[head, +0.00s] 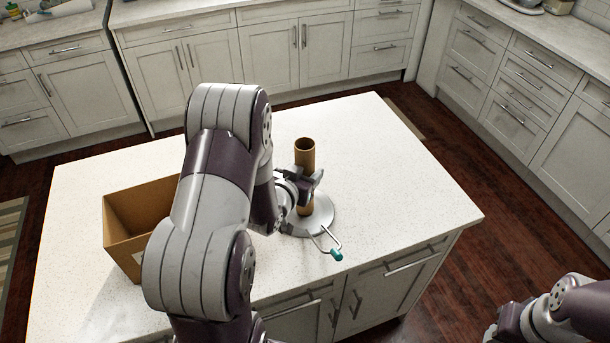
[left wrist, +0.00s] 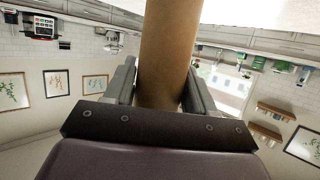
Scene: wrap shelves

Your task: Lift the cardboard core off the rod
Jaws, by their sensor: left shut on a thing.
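The cardboard core (head: 305,153) is a brown tube standing upright over the round metal base (head: 322,217) on the island. My left gripper (head: 311,188) is shut on the core at about mid-height. The left wrist view shows the core (left wrist: 168,55) between the two fingers of my left gripper (left wrist: 163,90). The rod is hidden inside the core, and I cannot tell how far the core sits above the base. A bent wire arm with a teal tip (head: 337,255) sticks out from the base toward the front.
An open cardboard box (head: 120,235) stands on the white island top (head: 390,170), left of my left arm and partly hidden by it. The island top is clear behind and right of the base. Cabinets line the back and right.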

